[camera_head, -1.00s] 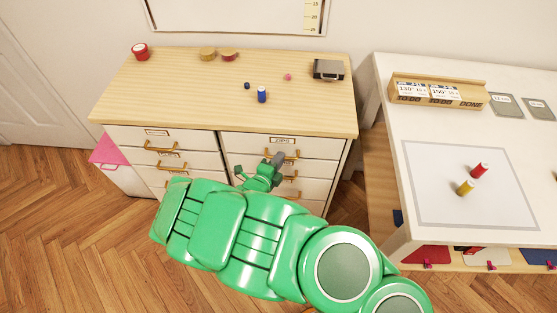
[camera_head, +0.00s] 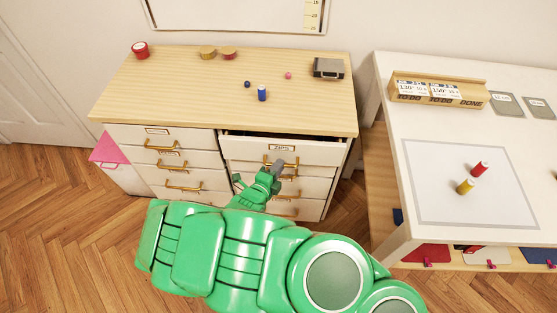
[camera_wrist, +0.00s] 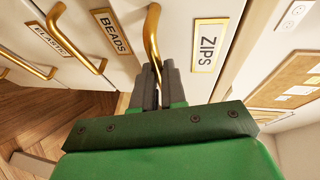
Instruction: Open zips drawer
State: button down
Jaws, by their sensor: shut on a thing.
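The zips drawer (camera_head: 240,149) is the top drawer of the right column in the wooden-topped cabinet. It stands partly pulled out, with a dark gap above its front. Its label reads ZIPS in the wrist view (camera_wrist: 207,45). Its brass handle (camera_wrist: 152,35) runs down to my gripper (camera_wrist: 160,82), whose grey fingers are shut on it. In the head view my gripper (camera_head: 274,168) is at the handle, and my green arm hides part of the lower drawers.
The beads drawer (camera_wrist: 97,62) and the elastic drawer (camera_wrist: 38,55) are shut. A blue spool (camera_head: 262,93) and small items stand on the cabinet top (camera_head: 190,90). A white table (camera_head: 388,150) stands to the right. Wooden floor is clear at the left front.

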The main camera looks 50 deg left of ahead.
jog(key=s+d, duration=0.7)
jog(key=s, duration=0.1)
jog(key=shift+d+f, duration=0.25)
jog(key=shift+d, duration=0.15)
jog(key=c, duration=1.2)
grip_release()
jog(key=shift+w+r, duration=0.1)
jog(key=shift+r, duration=0.1)
jog(key=shift+w+a, duration=0.1)
